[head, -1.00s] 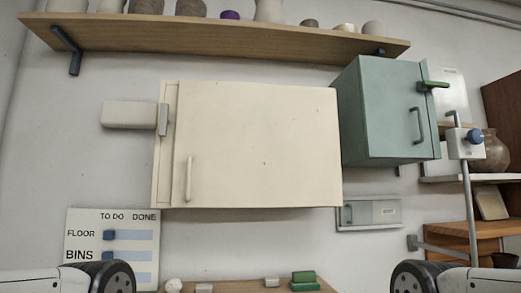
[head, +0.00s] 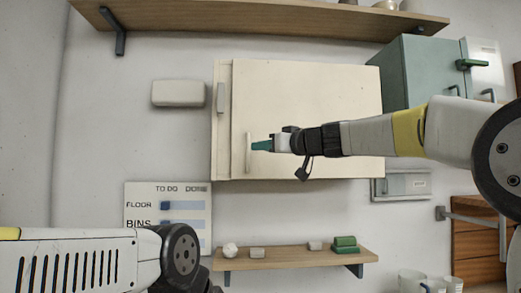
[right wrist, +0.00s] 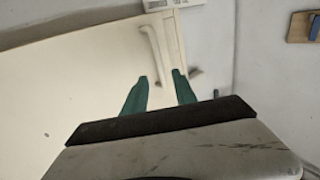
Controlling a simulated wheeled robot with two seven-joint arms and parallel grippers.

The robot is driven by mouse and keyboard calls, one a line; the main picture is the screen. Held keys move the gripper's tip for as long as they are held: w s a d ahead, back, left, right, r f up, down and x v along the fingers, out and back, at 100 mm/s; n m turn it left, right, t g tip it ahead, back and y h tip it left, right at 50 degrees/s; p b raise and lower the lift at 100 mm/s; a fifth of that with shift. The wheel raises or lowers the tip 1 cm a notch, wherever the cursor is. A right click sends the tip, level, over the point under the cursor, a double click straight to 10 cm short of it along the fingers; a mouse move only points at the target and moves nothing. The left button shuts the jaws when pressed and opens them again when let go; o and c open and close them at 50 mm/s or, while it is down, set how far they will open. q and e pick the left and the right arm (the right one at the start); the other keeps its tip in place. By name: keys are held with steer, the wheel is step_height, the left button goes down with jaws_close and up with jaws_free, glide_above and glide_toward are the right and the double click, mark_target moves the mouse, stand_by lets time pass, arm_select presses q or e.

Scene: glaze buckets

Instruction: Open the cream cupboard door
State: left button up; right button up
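The cream cupboard (head: 320,100) hangs on the wall in the middle of the head view, and its door (head: 305,90) looks shut. A pale upright bar handle (head: 248,166) is near the door's lower left edge. My right gripper (head: 260,146) reaches in from the right, its green fingertips close to the handle. In the right wrist view the green fingers (right wrist: 160,90) are apart, with the lower end of the handle (right wrist: 154,48) between or just beyond their tips. I cannot tell whether they touch it. My left arm is low at the left; its gripper is not seen.
A grey catch-like piece (head: 220,97) sits on the cupboard's left strip, beside a white wall box (head: 178,93). A green cabinet (head: 433,70) is at the right. A long shelf (head: 250,18) runs above, a small shelf (head: 290,259) below. The wall left is mostly clear.

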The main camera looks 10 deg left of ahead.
mark_target(249, 149)
steer(key=x, duration=0.6)
steer(key=shift+w+a, duration=0.25)
jaws_close()
stand_by(1.2)
